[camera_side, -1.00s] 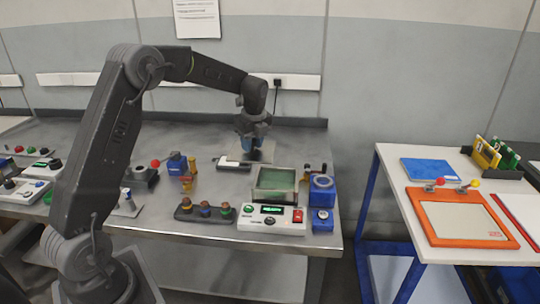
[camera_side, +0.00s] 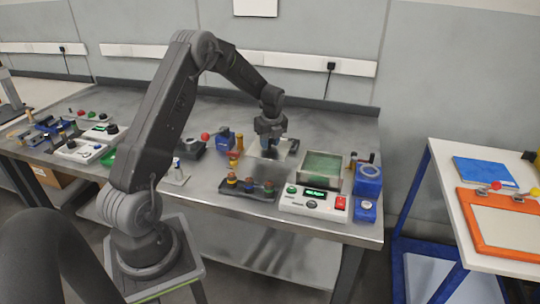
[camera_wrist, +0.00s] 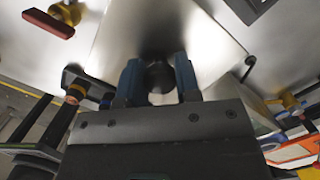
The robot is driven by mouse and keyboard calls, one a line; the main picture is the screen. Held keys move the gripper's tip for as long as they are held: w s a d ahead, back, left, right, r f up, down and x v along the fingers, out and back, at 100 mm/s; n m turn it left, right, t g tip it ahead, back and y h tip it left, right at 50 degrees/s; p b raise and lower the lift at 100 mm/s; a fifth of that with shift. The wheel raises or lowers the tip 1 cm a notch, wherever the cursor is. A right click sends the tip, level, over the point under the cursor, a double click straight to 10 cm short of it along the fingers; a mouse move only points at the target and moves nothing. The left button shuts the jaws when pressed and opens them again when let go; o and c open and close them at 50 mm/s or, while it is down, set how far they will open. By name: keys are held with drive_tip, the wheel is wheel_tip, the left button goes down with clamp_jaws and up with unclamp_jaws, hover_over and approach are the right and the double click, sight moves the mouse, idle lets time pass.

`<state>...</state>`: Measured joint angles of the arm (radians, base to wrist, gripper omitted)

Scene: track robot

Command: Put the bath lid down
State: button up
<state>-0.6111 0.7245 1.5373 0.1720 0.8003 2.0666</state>
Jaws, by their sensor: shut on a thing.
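The bath lid is a flat, shiny metal plate (camera_wrist: 215,45) with a dark knob (camera_wrist: 158,76) in the wrist view. My gripper (camera_wrist: 158,82) is shut on this knob with its blue fingers on either side. In the side view my gripper (camera_side: 270,150) points down over the metal bench, left of the bath (camera_side: 348,168). The lid's pale edge (camera_side: 288,147) shows beside the fingers; most of it is hidden. I cannot tell whether the lid touches the bench. The bath is open, with green inside.
A control box (camera_side: 314,204) and blue units (camera_side: 367,180) stand by the bath. A row of knobs (camera_side: 248,188) is in front of my gripper.

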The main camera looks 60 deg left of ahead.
sight(270, 148)
drive_tip(key=shift+f, duration=2.45)
drive_tip(key=shift+f, duration=0.15)
drive_tip(key=o, duration=1)
drive_tip(key=shift+c, duration=0.2)
